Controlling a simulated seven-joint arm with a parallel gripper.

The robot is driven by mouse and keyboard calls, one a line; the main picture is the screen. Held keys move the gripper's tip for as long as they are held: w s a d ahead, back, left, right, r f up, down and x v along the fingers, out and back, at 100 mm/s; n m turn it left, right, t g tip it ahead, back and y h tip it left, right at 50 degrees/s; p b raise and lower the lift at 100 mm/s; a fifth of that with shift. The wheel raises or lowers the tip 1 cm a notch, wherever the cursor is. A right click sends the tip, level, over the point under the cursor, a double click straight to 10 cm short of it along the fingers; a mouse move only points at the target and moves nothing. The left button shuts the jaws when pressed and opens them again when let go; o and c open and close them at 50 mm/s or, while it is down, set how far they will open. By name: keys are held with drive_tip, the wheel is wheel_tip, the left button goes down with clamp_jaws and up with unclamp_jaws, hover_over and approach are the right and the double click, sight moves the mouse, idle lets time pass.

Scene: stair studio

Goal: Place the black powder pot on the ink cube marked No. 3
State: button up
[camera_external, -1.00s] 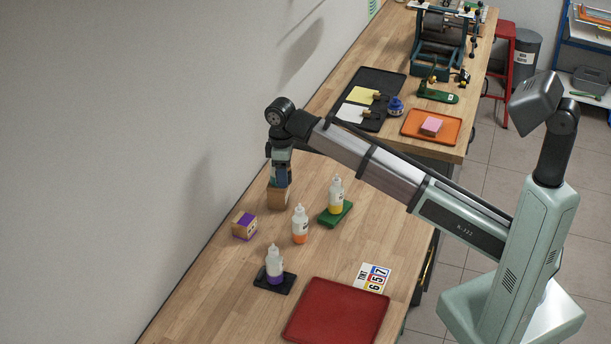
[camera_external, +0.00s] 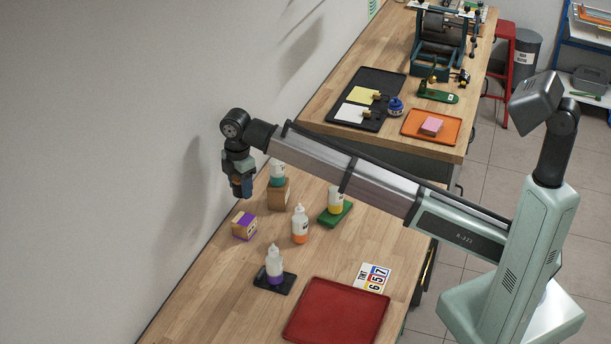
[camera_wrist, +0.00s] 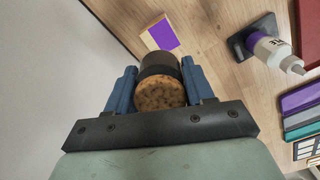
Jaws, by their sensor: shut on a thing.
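My gripper (camera_external: 242,190) is shut on the black powder pot (camera_wrist: 160,64), which has a speckled cork top. In the wrist view the pot sits between my blue fingers, cork toward the camera. The gripper is raised near the wall, left of and above a wooden cube with purple faces (camera_external: 244,226); this cube shows beyond the pot in the wrist view (camera_wrist: 162,34). A second wooden cube (camera_external: 278,196) stands further back, with a teal-banded bottle (camera_external: 278,174) on or just behind it. I cannot read a No. 3 on either cube.
An orange-banded bottle (camera_external: 300,225) stands right of the purple cube. A yellow-banded bottle (camera_external: 336,201) is on a green pad, a purple-banded one (camera_external: 274,266) on a dark pad. A red tray (camera_external: 336,312) and number card (camera_external: 373,277) lie in front. The wall is close on the left.

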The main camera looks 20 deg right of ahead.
sight(244, 218)
wheel_tip(244, 218, down, 9)
drive_tip(key=shift+f, duration=0.1)
idle(0.4)
drive_tip(key=shift+f, duration=0.15)
drive_tip(key=o, duration=1.1)
wheel_tip(244, 218, up, 12)
drive_tip(key=shift+r, duration=0.2)
idle(0.4)
